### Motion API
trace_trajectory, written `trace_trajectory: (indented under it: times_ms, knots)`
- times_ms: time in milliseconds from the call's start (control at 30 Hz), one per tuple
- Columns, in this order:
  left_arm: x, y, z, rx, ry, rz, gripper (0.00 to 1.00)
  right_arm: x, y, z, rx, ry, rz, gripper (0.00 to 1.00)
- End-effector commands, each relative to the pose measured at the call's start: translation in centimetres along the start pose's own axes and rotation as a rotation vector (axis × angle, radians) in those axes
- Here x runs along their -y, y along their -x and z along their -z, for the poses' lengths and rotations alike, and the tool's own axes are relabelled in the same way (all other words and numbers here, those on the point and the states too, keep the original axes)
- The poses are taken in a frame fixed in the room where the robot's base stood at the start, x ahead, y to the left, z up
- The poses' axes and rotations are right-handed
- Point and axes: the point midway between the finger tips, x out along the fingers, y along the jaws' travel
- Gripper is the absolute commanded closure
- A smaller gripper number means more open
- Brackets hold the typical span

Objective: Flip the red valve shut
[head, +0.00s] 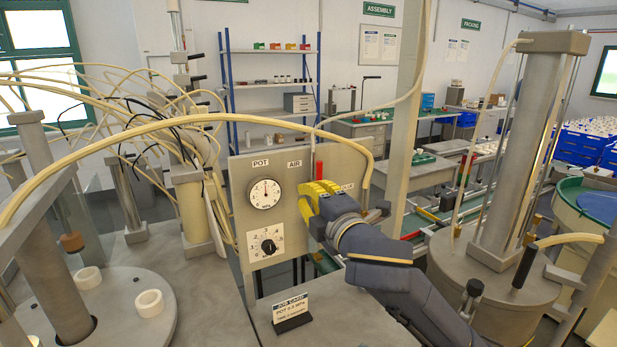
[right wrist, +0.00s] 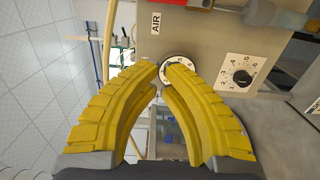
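The red valve handle (head: 319,169) stands upright on the front of the grey panel (head: 285,235), right of the AIR label. A small part of the red handle (right wrist: 228,4) shows at the top edge of the right wrist view. My right gripper (head: 309,198), with yellow fingers, is in front of the panel, just below the visible part of the handle and covering what lies behind. In the right wrist view, its fingertips (right wrist: 162,66) come together over the gauge face with nothing visible held between them. The handle is not between the fingers. My left gripper is not in view.
A POT gauge (head: 265,194) and a numbered knob (head: 268,246) sit on the panel's left side. A job card (head: 292,312) stands on the bench below. A beige hose (head: 190,121) arches over the panel. A grey post (head: 405,120) rises just right of it.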

Motion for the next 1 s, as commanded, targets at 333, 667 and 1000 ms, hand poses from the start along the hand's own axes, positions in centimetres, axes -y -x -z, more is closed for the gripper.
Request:
trace_trajectory:
  times_ms: [333,667,1000]
  knots:
    - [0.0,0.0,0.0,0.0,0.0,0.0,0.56,0.0,-6.2,-0.1,0.002,0.0,0.0,1.0]
    - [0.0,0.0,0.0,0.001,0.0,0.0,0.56,0.0,-8.8,-2.5,0.004,0.0,-0.001,1.0]
    - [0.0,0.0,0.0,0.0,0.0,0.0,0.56,-0.1,-9.2,-3.9,0.001,-0.001,-0.001,1.0]
